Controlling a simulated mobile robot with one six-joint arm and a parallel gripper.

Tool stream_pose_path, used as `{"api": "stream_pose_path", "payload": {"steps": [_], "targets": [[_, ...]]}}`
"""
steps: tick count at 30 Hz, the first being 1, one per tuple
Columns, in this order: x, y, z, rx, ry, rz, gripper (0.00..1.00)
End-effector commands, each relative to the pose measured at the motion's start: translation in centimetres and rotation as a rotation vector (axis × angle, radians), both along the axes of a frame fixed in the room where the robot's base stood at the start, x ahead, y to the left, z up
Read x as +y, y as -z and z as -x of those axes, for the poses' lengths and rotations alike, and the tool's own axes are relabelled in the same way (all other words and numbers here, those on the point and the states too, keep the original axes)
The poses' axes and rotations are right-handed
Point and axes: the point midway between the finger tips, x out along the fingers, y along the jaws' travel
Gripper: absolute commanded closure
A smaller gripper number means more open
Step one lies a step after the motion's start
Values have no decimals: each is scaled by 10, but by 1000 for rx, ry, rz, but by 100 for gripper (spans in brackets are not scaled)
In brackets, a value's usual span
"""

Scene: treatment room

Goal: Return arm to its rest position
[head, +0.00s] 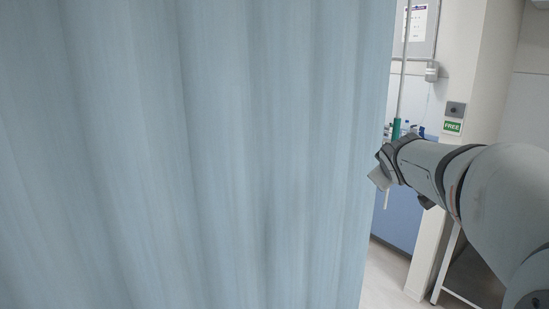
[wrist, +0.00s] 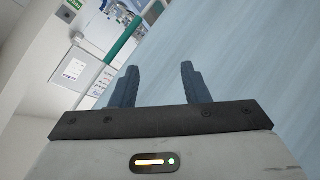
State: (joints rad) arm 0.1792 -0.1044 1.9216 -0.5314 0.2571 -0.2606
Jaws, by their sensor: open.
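My gripper (wrist: 158,78) shows in the wrist view with its two dark fingers apart. It is open, and nothing shows between the fingers except the pale blue curtain behind them. In the head view my arm reaches in from the right edge, and its end is by the right edge of the curtain (head: 200,150). The fingers are hard to make out there. The curtain also fills the right part of the wrist view (wrist: 250,60). I cannot tell whether the gripper touches it.
A green-gripped pole (head: 397,128) stands by the curtain's edge; its green part also shows in the wrist view (wrist: 124,42). Behind are a blue cabinet (head: 398,218), a "FREE" sign (head: 452,127) and a wall board (head: 419,25). Some pale floor (head: 385,272) shows at lower right.

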Motion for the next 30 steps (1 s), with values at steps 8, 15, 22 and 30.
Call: {"api": "stream_pose_path", "payload": {"steps": [8, 15, 22, 30], "targets": [[84, 122, 162, 371, 199, -424, 58], [126, 184, 266, 614, 331, -612, 58], [133, 199, 293, 680, 371, -655, 58], [132, 198, 292, 678, 371, -653, 58]]}}
